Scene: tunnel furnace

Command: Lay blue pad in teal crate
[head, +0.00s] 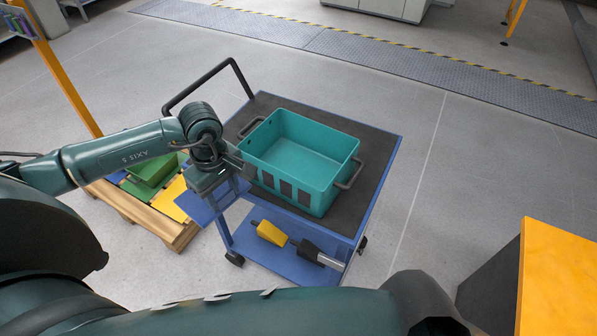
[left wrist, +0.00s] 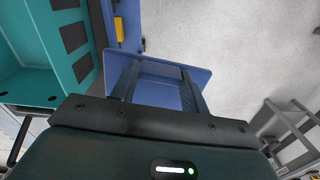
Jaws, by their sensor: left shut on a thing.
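The teal crate (head: 313,182) stands upright on the dark top of a blue trolley and looks empty. Its side wall also shows at the upper left of the left wrist view (left wrist: 38,45). My left gripper (head: 222,189) is shut on the blue pad (head: 203,209), just left of the crate and outside it. In the left wrist view the pad (left wrist: 160,92) lies between and beyond the two fingers, with part of it hidden by the gripper. My right gripper does not show.
The trolley (head: 374,190) has a black handle at its back left. A yellow piece (head: 271,233) and a black-and-silver tool (head: 318,253) lie on its lower shelf. A wooden pallet (head: 160,223) with green and yellow pieces is at left. An orange-topped block (head: 555,280) stands at lower right.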

